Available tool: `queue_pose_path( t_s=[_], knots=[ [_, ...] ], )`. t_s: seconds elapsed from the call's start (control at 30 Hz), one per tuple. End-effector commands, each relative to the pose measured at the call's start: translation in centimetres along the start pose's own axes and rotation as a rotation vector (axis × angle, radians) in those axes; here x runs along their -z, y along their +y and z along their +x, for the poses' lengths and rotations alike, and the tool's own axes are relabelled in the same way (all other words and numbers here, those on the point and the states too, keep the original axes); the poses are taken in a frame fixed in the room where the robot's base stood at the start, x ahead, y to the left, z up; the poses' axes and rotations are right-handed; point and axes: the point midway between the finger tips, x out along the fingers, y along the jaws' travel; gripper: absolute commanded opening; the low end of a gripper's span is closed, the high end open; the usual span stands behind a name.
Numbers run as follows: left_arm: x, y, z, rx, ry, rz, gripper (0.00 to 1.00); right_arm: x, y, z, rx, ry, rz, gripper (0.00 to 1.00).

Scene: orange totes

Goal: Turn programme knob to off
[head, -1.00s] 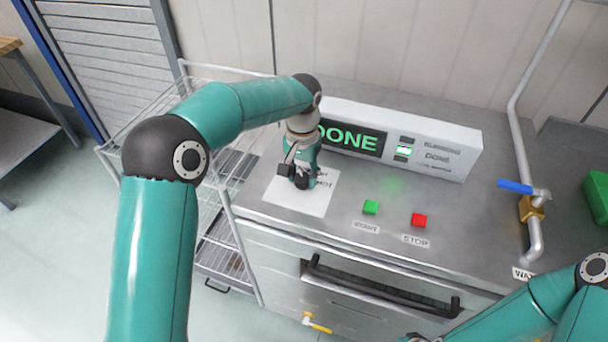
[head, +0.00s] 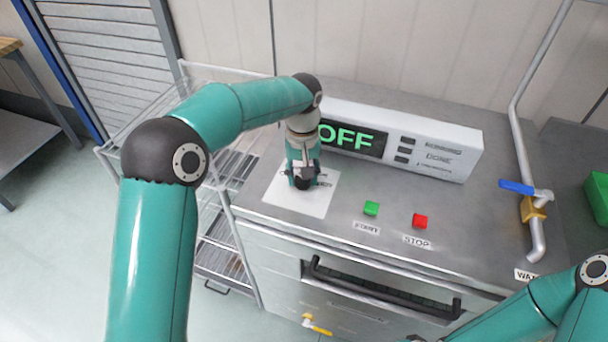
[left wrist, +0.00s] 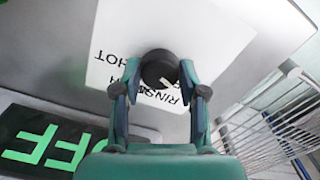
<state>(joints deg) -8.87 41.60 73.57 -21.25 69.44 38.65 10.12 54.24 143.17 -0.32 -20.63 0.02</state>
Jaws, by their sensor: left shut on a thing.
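The programme knob (left wrist: 159,69) is a round black knob on a white label sheet (left wrist: 206,35) in the left wrist view. In the head view the label sheet (head: 318,205) lies on the machine's top at left, and my gripper mostly hides the knob. My left gripper (head: 302,180) points down over the label. Its two fingers (left wrist: 160,85) are shut on the knob from both sides. The display (head: 350,138) reads OFF in green letters. The tip of my right gripper is outside the head view; only part of that arm shows at bottom right.
A green START button (head: 371,208) and a red STOP button (head: 420,221) sit right of the label. A pipe with a blue-handled valve (head: 516,187) stands farther right. A wire rack (head: 215,225) stands left of the machine. A door handle (head: 380,290) runs along the front.

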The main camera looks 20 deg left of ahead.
Motion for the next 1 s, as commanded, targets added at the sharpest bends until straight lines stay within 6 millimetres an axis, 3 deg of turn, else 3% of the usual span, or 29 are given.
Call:
queue_pose_path(
  t_s=[0.2, 0.23, 0.4, 0.77, 1.0],
  knots=[
    [0.1, 0.0, -0.1, -0.002, 0.003, -0.002, 0.07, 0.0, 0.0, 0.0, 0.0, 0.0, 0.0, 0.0],
    [0.1, 0.0, -0.1, -0.002, 0.003, -0.002, 0.43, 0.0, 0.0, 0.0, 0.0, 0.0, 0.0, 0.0],
    [0.1, 0.0, -0.1, -0.002, 0.002, -0.001, 0.67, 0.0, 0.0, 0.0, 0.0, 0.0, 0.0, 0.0],
    [0.1, 0.1, -0.4, -0.002, 0.002, 0.0, 0.67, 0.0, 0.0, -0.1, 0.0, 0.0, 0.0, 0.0],
    [0.1, 0.1, -3.5, -0.004, 0.005, 0.0, 0.67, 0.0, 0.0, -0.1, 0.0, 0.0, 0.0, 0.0]
  ],
)
